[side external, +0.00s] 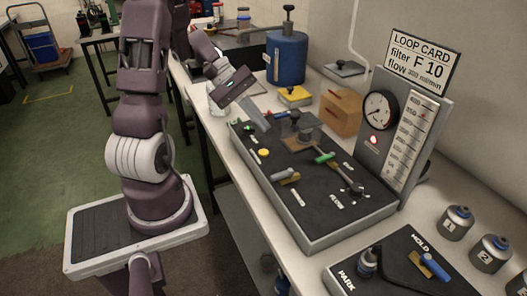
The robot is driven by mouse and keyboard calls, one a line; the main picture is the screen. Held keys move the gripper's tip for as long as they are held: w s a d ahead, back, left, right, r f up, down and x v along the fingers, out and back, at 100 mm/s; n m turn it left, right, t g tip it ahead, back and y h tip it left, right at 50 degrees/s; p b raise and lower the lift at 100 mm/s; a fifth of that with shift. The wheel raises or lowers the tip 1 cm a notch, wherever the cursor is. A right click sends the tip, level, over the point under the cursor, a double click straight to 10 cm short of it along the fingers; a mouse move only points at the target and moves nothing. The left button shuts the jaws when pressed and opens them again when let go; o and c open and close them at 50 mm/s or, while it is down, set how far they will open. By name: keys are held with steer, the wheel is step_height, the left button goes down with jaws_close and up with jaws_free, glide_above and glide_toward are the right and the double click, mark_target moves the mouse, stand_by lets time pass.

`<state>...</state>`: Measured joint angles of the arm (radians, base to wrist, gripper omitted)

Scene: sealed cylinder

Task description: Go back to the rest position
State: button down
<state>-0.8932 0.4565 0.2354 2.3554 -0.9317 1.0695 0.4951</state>
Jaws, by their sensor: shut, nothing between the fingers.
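My gripper (262,122) is above the far left end of the black work panel (287,171), tilted down and to the right. Its grey fingers are together and hold nothing that I can see. Whether the fingertips touch the panel or are above it, I cannot tell from this view.
A gauge stand (402,138) with a loop card (424,60) rises behind the panel. A blue cylinder (286,60), a yellow block (295,96) and a cardboard box (341,113) stand behind my gripper. A black mat (400,270) and numbered canisters (456,222) are at front right.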

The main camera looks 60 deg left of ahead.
steer(key=s+d+r+m+g+y, duration=0.1)
steer(key=s+d+r+m+g, duration=0.15)
steer(key=d+r+m, duration=0.55)
steer(key=s+d+r+m+t+y, duration=0.2)
steer(key=s+d+r+m+y, duration=0.2)
steer(key=s+d+m+y, duration=0.2)
steer(key=s+d+m, duration=0.2)
steer(key=s+d, duration=0.1)
steer(key=s, duration=0.1)
steer(key=shift+r+t, duration=0.2)
steer(key=shift+t, duration=0.15)
